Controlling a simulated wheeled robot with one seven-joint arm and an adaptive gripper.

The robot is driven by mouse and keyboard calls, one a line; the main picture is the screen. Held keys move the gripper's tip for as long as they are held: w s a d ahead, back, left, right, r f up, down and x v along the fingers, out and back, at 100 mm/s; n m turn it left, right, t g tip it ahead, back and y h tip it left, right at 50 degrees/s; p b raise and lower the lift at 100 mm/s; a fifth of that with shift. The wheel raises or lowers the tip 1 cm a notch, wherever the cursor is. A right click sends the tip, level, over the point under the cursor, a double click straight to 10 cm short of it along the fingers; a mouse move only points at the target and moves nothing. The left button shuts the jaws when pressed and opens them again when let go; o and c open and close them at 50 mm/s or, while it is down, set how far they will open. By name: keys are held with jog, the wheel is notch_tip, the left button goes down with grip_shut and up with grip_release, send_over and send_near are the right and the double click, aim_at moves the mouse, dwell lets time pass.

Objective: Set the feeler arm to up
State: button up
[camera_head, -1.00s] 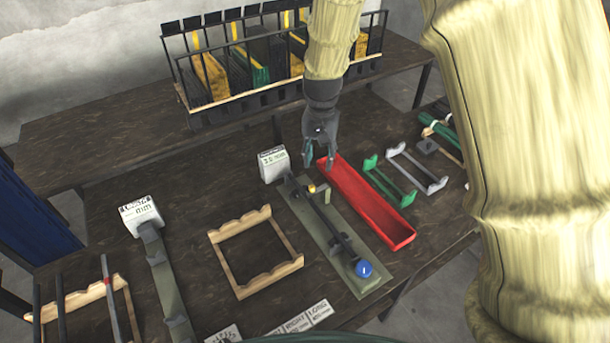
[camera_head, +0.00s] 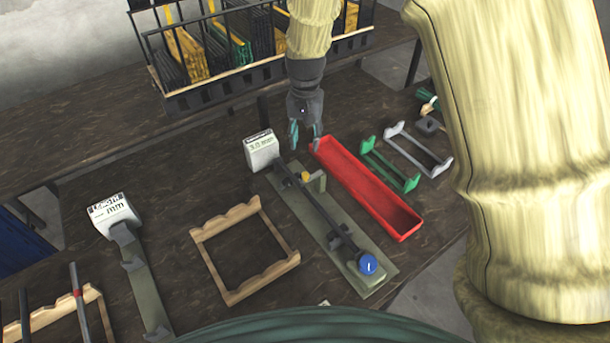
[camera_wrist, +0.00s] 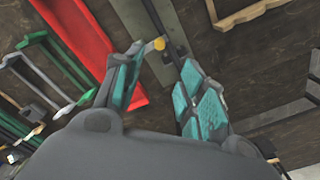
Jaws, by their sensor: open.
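An olive gauge plate (camera_head: 375,276) lies on the dark bench, carrying a long dark bar (camera_head: 328,218) with a blue knob (camera_head: 367,264) at its near end. A small yellow piece (camera_head: 306,177) sits by an upright olive block (camera_head: 317,183) near the bar's far end. I cannot tell for sure which part is the feeler arm, or its setting. My gripper (camera_head: 305,136) is open and empty, above the plate's far end. In the wrist view, the yellow piece (camera_wrist: 158,43) and dark bar (camera_wrist: 175,48) show between and beyond the teal-padded fingers (camera_wrist: 160,78), apart from them.
A red tray (camera_head: 370,187) lies just right of the plate, with green (camera_head: 388,165) and grey (camera_head: 420,150) racks beyond. A white labelled block (camera_head: 262,150) stands at the plate's far end. A wooden frame (camera_head: 245,250) lies left. A file rack (camera_head: 250,75) stands behind.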

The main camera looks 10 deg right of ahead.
aim_at(305, 174)
jog(key=shift+s+f+p, duration=0.1)
jog(key=shift+f+p, duration=0.8)
jog(key=shift+f, duration=5.65)
grip_shut()
